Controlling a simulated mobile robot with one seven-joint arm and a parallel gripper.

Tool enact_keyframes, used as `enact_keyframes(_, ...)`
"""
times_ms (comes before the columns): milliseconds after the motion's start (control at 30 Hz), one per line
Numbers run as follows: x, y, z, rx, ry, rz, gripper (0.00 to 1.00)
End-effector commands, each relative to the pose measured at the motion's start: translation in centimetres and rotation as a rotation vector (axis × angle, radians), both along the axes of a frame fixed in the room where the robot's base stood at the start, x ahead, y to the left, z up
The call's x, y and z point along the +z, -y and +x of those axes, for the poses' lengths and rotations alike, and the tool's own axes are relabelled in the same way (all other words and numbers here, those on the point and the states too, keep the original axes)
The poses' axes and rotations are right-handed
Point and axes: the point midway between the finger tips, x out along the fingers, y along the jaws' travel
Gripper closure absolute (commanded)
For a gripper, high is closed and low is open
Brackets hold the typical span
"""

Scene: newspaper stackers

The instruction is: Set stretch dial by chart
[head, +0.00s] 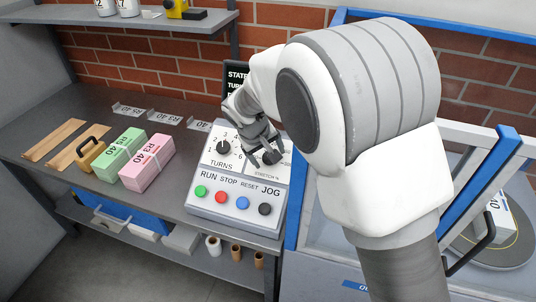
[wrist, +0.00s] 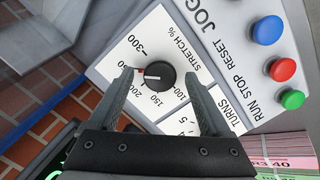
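The stretch dial (wrist: 157,76) is a black round knob on the pale control panel (head: 206,200). In the wrist view its red-and-white pointer faces left, between the 200 and 300 marks. The left finger partly covers the scale there, so the exact reading is unclear. My gripper (wrist: 158,80) is open, with one finger on each side of the knob; I cannot tell whether either touches it. In the head view my gripper (head: 264,143) is over the dial and partly hides it. The black chart (head: 236,76) stands behind the panel, mostly hidden by my arm.
The turns dial (head: 223,147) is left of the stretch dial. Green, red, blue and black buttons line the panel's front. A green bundle (head: 118,153) and a pink bundle (head: 147,163) lie left on the bench (head: 60,112). A blue-and-white machine frame (head: 487,165) stands right.

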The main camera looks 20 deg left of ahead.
Motion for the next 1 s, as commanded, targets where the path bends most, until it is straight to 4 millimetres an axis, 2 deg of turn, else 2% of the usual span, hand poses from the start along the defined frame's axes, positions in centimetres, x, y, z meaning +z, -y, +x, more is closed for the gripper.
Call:
enact_keyframes(233, 0.0, 0.0, 0.0, 0.000, -0.001, -0.001, 0.18)
enact_keyframes(367, 0.8, -0.1, -0.4, 0.000, 0.000, 0.000, 0.18)
enact_keyframes(467, 2.2, -0.2, -1.0, 0.001, 0.001, 0.003, 0.18)
enact_keyframes(800, 9.8, -0.6, -4.5, 0.002, 0.002, 0.004, 0.18)
enact_keyframes(1000, 13.4, -0.7, -6.2, 0.001, 0.001, 0.003, 0.18)
